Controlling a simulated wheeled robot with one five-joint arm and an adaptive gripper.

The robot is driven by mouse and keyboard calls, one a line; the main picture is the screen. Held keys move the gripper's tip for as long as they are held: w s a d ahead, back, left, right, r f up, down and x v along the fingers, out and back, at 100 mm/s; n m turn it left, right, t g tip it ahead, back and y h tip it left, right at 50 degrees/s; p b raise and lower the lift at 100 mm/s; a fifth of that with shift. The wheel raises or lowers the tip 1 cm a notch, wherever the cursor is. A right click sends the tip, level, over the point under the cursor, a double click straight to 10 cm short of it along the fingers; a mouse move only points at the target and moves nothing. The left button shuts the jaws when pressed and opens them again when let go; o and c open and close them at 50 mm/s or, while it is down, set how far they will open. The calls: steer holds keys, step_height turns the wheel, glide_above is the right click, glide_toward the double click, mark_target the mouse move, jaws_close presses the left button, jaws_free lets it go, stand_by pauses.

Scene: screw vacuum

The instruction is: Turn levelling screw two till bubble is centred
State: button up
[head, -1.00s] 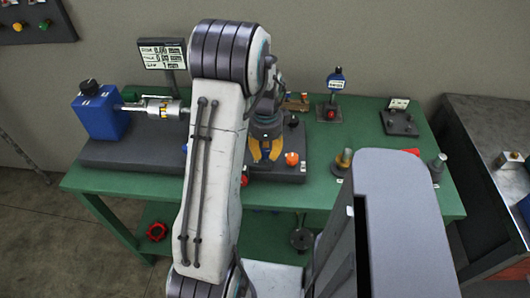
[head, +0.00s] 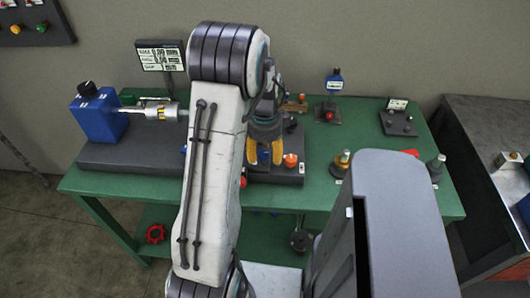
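My gripper (head: 265,152) hangs over the right part of the dark base plate (head: 120,157) on the green table. Its two yellow fingers point down and look apart, with a gap between them. An orange knob (head: 290,160) stands just right of the fingers. A red knob (head: 243,181) shows at the front edge of the plate, beside my arm. I cannot tell which knob is levelling screw two. No bubble can be made out; my arm hides the middle of the plate. A blue block with a silver cylinder (head: 160,110) is at the plate's left end.
A display (head: 160,56) stands behind the table; its figures are too small to read surely. Brass-topped (head: 342,160) and grey (head: 436,164) posts, a blue-headed gauge (head: 334,82) and a small dark stand (head: 397,122) occupy the table's right side. Green surface between them is clear.

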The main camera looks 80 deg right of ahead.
mark_target(265, 153)
steer(key=shift+r, duration=0.1)
step_height(265, 153, up, 12)
stand_by(0.8)
stand_by(0.7)
